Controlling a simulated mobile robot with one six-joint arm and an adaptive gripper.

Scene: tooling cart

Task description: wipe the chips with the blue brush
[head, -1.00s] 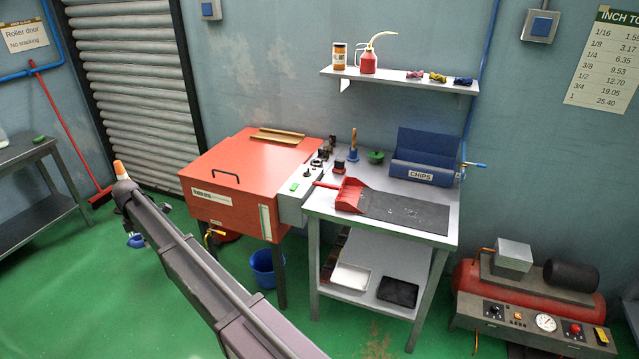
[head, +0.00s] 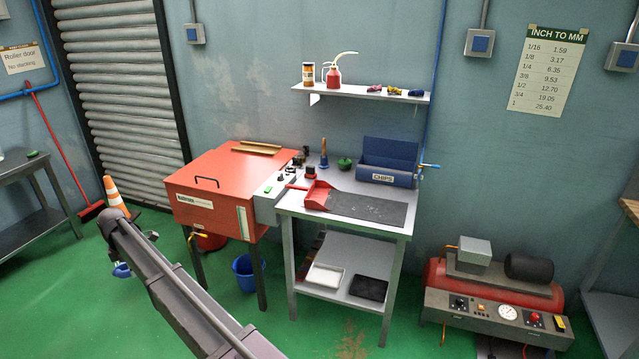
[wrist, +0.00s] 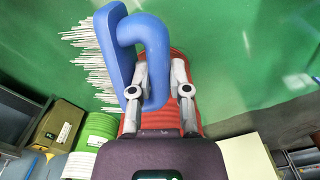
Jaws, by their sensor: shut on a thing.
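My gripper (wrist: 160,92) is shut on the looped handle of the blue brush (wrist: 118,50) in the wrist view. The brush's white bristles point left, over green floor. In the head view a small blue shape (head: 121,270) shows low behind my arm, probably the brush; my fingers cannot be made out there. Pale chips (head: 373,209) lie on the dark mat (head: 345,205) on the grey cart (head: 290,207). A red dustpan (head: 320,197) sits at the mat's left end. The blue bin marked CHIPS (head: 388,177) stands behind the mat. The brush is well away from the chips.
A red cabinet (head: 205,172) adjoins the cart's left side. A wall shelf (head: 350,92) hangs above. A red compressor (head: 440,285) stands on the floor to the right, a blue bucket (head: 247,275) under the cabinet. An orange cone (head: 116,193) stands behind my arm. Green floor is open in front.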

